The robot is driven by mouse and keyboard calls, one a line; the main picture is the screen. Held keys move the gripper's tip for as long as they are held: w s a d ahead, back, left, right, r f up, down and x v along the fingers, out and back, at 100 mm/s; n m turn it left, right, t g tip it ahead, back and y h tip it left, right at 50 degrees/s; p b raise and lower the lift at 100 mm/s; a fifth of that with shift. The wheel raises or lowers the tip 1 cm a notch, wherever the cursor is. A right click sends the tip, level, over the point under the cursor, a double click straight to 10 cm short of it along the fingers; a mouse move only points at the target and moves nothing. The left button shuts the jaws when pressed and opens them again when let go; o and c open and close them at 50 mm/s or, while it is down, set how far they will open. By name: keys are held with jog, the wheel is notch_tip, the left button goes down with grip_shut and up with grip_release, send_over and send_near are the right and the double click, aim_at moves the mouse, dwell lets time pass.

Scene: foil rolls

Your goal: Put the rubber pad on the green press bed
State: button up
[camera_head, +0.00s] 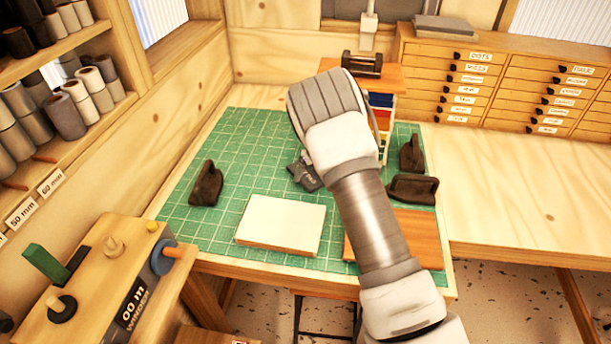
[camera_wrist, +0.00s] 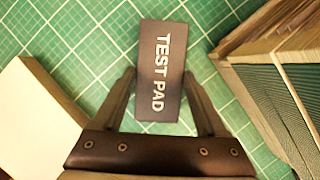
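The rubber pad (camera_wrist: 160,72), a dark flat block lettered TEST PAD, shows in the wrist view over the green gridded mat. My gripper (camera_wrist: 160,76) points down with one finger along each long side of it. The fingertips are very close to the pad's edges, and the pad sits slightly turned between them. I cannot see a firm hold. In the head view my gripper (camera_head: 303,173) is low over the mat, partly hidden by my wrist, and the pad cannot be made out. I cannot single out a green press bed for certain.
A cream block (camera_head: 281,223), a brown board (camera_head: 415,232) and dark handled tools (camera_head: 206,184) (camera_head: 412,188) (camera_head: 412,154) lie around. A rack with coloured pieces (camera_head: 381,101) stands behind my wrist. The winder (camera_head: 120,275) is at lower left.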

jog(key=c, duration=1)
